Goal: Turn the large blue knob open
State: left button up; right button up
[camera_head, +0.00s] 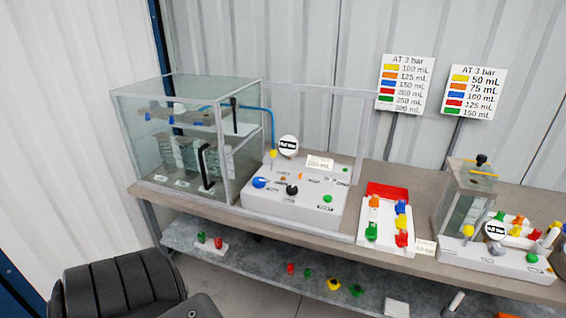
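The large blue knob (259,182) is at the left side of the sloped top of a white pump unit (290,212) on the bench. A black knob (292,190) and a green knob (327,198) are to its right on the same unit. A round gauge (288,145) stands at the back of the unit, with a yellow part (273,153) beside it. The knob's exact turn position is too small to tell. Neither of my grippers is in view.
A white tray with coloured parts (386,222) and a second, smaller pump unit (495,255) stand to the right. A lower shelf (265,265) holds loose parts.

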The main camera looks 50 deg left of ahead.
aim_at(258, 183)
jog(key=u, duration=0.4)
jog(key=i, duration=0.8)
jog(key=u, duration=0.55)
